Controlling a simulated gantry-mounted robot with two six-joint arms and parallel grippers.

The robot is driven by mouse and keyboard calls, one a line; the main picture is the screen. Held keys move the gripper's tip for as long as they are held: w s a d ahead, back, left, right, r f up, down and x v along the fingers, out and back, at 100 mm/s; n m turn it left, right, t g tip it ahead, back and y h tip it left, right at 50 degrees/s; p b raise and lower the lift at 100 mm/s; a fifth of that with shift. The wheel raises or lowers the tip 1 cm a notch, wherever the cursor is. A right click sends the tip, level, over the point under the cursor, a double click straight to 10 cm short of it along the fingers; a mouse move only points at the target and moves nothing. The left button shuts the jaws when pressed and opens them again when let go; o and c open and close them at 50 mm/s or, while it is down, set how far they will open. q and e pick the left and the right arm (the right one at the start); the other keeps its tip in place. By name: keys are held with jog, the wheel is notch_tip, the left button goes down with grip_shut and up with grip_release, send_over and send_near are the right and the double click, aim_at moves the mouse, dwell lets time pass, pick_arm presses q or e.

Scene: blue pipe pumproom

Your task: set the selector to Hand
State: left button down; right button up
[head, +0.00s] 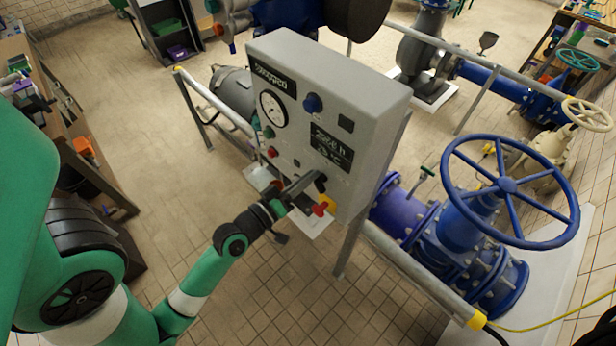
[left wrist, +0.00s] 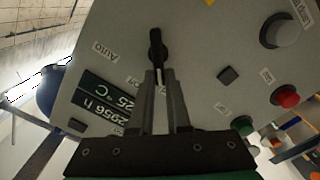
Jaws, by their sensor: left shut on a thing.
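The control panel (head: 330,100) is a grey box on a stand in the middle of the head view. Its black selector (head: 320,183) is low on the front face. In the left wrist view the selector knob (left wrist: 156,45) stands upright in the picture, between the fingertips of my left gripper (left wrist: 161,76). My left gripper (head: 303,190) is shut on the selector. An "AUTO" label (left wrist: 103,54) shows to the left of the knob; another label (left wrist: 133,82) is partly hidden by a finger. I cannot read a Hand label or tell which position the knob points to. My right gripper is not in view.
A red knob (head: 322,208) on a yellow plate sits just below the selector. A gauge (head: 273,108), a display (head: 331,148) and several buttons share the panel. A blue handwheel valve (head: 507,186) and a rail (head: 415,270) lie to the right. Tiled floor is open in front.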

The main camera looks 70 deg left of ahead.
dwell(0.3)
pick_arm(q)
jog(key=c, duration=0.9)
grip_release()
jog(key=shift+s, duration=0.1)
jog(key=shift+b+v, duration=1.75)
jog(key=shift+v, duration=4)
